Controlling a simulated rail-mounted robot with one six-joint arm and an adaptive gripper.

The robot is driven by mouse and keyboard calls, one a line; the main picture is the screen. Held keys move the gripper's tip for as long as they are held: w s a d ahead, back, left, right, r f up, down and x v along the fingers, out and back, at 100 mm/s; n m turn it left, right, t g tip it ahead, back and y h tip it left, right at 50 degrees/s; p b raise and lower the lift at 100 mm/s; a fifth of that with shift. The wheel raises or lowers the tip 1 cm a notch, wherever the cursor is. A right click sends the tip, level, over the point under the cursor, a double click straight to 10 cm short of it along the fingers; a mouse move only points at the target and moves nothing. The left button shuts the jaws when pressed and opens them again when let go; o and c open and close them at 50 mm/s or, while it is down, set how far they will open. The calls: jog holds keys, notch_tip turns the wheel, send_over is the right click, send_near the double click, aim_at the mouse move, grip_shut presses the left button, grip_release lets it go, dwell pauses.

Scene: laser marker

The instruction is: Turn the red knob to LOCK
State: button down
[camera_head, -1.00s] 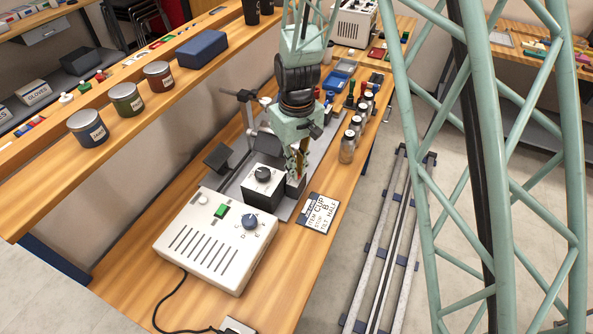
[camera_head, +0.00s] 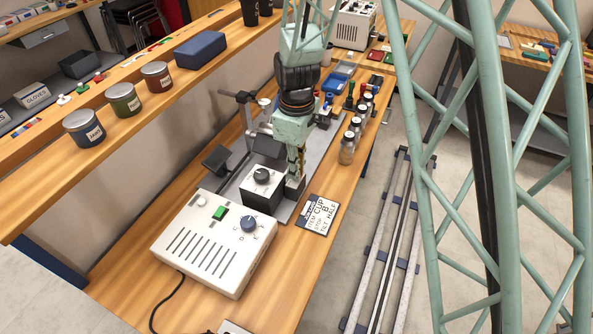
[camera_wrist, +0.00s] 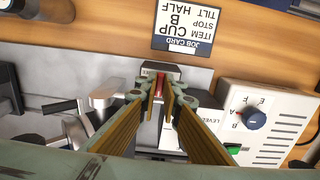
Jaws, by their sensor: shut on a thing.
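The red knob (camera_wrist: 160,84) shows as a narrow red strip between my fingertips in the wrist view. It sits by a small dark grey block on the grey base plate, and most of it is covered by the fingers. My gripper (camera_wrist: 164,92) is shut on it, one finger on each side. In the head view my gripper (camera_head: 297,176) points down beside the white-topped black block with a black dial (camera_head: 262,177). The red knob is hidden there. I cannot read any LOCK mark or the knob's angle.
A cream box (camera_head: 213,243) with a blue dial (camera_head: 250,224) and green switch stands in front. A job card (camera_head: 318,214) lies to the right. Several jars (camera_head: 348,147) line the bench's right edge. A post with a clamp (camera_head: 246,108) rises behind the plate.

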dwell(0.4)
jog(key=c, duration=3.1)
grip_release()
jog(key=shift+o, duration=0.2)
jog(key=shift+r, duration=0.1)
notch_tip(320, 180, up, 12)
jog(key=shift+r, duration=0.1)
notch_tip(320, 180, up, 7)
jog(key=p, duration=0.4)
